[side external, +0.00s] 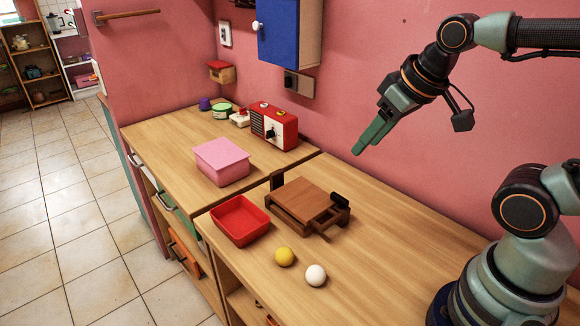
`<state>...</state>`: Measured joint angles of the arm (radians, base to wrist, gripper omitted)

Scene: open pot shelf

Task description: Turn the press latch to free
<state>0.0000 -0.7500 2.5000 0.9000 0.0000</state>
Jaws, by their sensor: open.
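A brown wooden press (298,198) with a flat, closed-looking top lies on the counter right of the red tray. A short black cylindrical piece (340,200) sits at its right corner, and a thin wooden bar sticks out at its front right. I cannot tell for sure which of these is the latch, or how it is turned. My gripper (360,146) is open and empty. It hangs in the air above and to the right of the press, with its green fingers pointing down and left, apart from everything.
A red tray (240,232), a yellow ball (284,257) and a white ball (316,275) lie near the press. A pink bin (222,172) and a red radio (285,125) stand farther back. A blue cabinet (279,30) hangs on the wall. The counter right of the press is clear.

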